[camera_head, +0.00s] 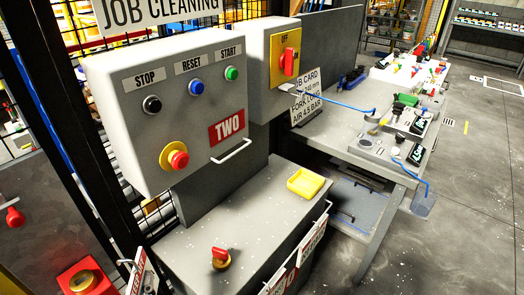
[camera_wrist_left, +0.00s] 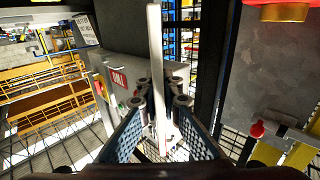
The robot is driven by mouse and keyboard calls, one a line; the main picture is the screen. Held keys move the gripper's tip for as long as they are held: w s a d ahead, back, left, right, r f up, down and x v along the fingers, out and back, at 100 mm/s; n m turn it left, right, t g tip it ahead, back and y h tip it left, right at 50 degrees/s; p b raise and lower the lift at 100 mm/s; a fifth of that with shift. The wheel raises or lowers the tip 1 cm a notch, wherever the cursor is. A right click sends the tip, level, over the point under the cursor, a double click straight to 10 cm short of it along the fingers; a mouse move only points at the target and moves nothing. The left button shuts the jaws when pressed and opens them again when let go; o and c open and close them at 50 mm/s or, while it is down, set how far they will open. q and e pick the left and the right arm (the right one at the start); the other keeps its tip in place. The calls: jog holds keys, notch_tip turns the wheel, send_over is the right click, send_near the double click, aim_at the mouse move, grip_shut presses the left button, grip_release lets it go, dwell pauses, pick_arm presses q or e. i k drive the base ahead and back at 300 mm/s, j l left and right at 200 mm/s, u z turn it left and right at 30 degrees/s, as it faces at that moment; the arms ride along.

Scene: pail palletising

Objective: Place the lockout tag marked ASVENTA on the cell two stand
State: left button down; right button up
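In the left wrist view my left gripper (camera_wrist_left: 162,95) has its two fingers closed in on a thin, pale tag (camera_wrist_left: 155,45). The tag is seen edge-on, so its print does not show. I cannot make the gripper out clearly in the head view. The cell two stand (camera_head: 190,235) is grey, under a control panel with a red TWO label (camera_head: 227,127). White tags with red print hang at its front, one of them (camera_head: 313,240) near the right corner. Another tag (camera_head: 143,272) shows at the lower left. I cannot read ASVENTA on any. My right gripper is not in view.
The stand's top carries a red knob (camera_head: 220,254) and a yellow tray (camera_head: 305,182). A red block with a brass ring (camera_head: 85,281) is at the lower left. A black mesh fence (camera_head: 95,140) runs behind. A cluttered workbench (camera_head: 345,140) stands to the right.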

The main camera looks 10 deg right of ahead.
aim_at(277, 204)
jog(key=i+l, duration=0.15)
jog(key=l, duration=0.25)
jog(key=i+l+u, duration=0.15)
jog(key=l, duration=0.3)
jog(key=i+l, duration=0.15)
jog(key=l, duration=0.25)
jog(key=i+l+u, duration=0.15)
jog(key=l, duration=0.3)
